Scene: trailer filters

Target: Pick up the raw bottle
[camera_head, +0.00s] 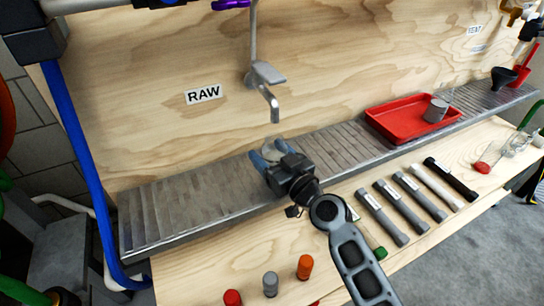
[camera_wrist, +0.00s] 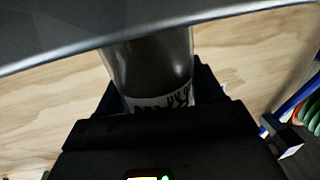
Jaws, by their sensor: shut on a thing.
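The raw bottle (camera_wrist: 155,62) is a clear, greyish cylinder with a white label carrying dark lettering, seen close up in the wrist view. My gripper (camera_wrist: 155,100) is shut on it, with a dark finger on each side near the label. In the head view my gripper (camera_head: 272,155) is over the metal shelf, below the tap, and only the pale top of the bottle (camera_head: 271,154) shows between the fingers. Its lower part is hidden by the gripper. I cannot tell whether it touches the shelf.
A tap (camera_head: 266,85) hangs just above the gripper, beside the RAW sign (camera_head: 203,94). A red tray (camera_head: 385,117) with a grey cup (camera_head: 435,110) stands to the right on the slatted shelf (camera_head: 190,205). Several tubes and coloured caps line the wooden front ledge.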

